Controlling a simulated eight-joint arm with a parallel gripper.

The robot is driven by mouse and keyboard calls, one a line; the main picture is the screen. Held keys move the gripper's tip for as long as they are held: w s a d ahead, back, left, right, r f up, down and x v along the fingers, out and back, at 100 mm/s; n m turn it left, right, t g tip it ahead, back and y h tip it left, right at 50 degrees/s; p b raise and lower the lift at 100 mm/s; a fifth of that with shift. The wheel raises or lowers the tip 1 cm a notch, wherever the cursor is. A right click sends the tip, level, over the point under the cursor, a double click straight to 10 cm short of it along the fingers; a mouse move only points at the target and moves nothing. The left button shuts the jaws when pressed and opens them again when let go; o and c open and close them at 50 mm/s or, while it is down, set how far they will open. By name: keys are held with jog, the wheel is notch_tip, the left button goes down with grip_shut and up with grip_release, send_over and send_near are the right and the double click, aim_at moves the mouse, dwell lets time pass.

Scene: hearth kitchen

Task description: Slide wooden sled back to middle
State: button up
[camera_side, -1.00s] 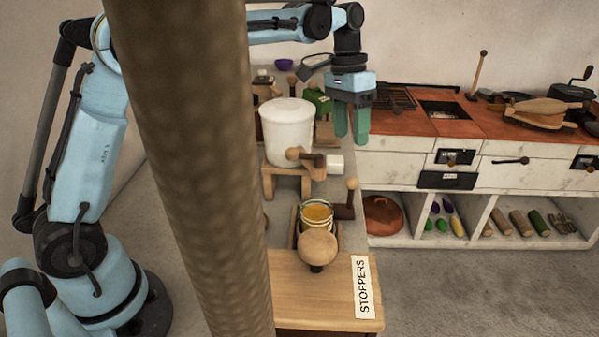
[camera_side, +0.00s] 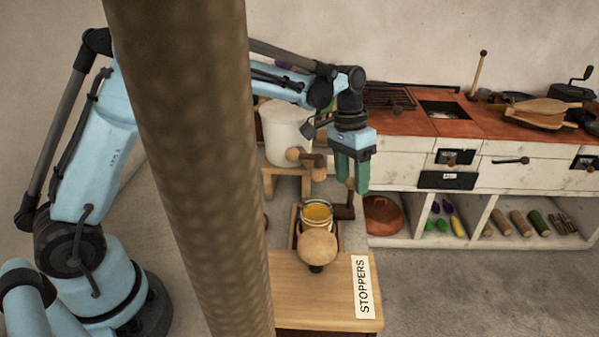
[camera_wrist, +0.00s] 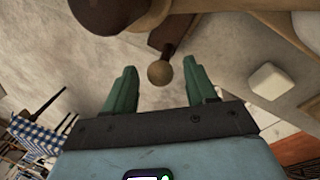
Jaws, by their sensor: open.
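The wooden sled (camera_side: 296,232) is a low tray on the narrow counter, with a jar of yellow contents (camera_side: 317,213) on it. A dark bar (camera_side: 344,212) sticks out at its right side and carries an upright post with a round wooden knob (camera_side: 350,183). My gripper (camera_side: 351,186) points down at this knob, open. In the wrist view my gripper (camera_wrist: 160,68) has the knob (camera_wrist: 159,73) between its spread green fingers, with gaps on both sides. A round wooden ball (camera_side: 318,246) partly hides the sled's near end.
A white pot (camera_side: 285,132) with a wooden tap (camera_side: 300,157) stands on a wooden stand (camera_side: 288,172) behind the sled. A white block (camera_wrist: 270,82) lies right of the knob in the wrist view. A STOPPERS-labelled cabinet (camera_side: 310,287) stands in front; a thick brown pole (camera_side: 190,170) blocks the left.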

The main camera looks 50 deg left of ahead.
jog(key=shift+c, duration=0.3)
grip_shut()
jog(key=s+d, duration=0.6)
jog(key=shift+o, duration=0.3)
grip_release()
jog(key=shift+r, duration=0.1)
